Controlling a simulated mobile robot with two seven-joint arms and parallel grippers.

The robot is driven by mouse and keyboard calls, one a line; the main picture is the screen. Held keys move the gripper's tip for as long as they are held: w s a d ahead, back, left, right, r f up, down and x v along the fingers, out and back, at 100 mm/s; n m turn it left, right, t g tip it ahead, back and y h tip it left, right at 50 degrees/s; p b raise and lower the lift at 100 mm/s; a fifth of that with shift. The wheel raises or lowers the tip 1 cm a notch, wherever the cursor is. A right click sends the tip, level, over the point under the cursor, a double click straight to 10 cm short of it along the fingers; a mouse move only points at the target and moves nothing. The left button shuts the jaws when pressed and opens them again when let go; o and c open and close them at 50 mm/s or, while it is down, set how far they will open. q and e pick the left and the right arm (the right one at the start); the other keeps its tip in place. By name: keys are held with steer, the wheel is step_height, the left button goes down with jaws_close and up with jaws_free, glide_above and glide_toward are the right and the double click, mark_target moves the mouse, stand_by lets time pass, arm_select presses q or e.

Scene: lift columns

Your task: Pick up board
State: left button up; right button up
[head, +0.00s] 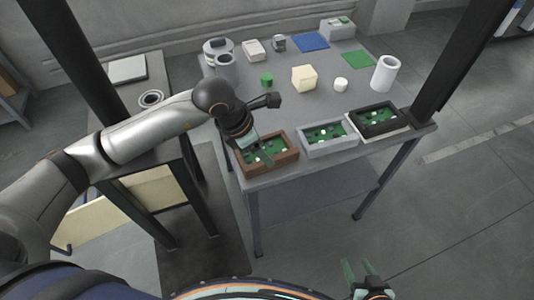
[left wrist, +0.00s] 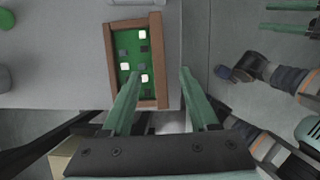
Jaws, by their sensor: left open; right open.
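Three green boards with pale and dark parts lie in frames along the table's front edge: one (head: 276,147) in a brown frame (head: 285,165), one (head: 327,132) in a grey frame (head: 331,150), one (head: 376,115) in a black frame (head: 386,129). My left gripper (head: 259,153) is over the brown frame. In the left wrist view, its open, empty fingers (left wrist: 158,88) straddle that frame's right side; the left finger covers part of the board (left wrist: 125,50). My right gripper (head: 362,272) is open and empty at the bottom, away from the table.
The grey table (head: 290,107) also holds a cream block (head: 304,79), a white cylinder (head: 384,73), a green cylinder (head: 266,79) and flat blue (head: 311,41) and green (head: 358,59) sheets. Dark posts stand left and right. A side table (head: 128,95) is at the left.

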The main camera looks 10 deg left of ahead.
arm_select(q)
steer(key=x, duration=0.5)
steer(key=shift+w, duration=0.1)
jaws_close()
stand_by(0.3)
steer(key=shift+r, duration=0.1)
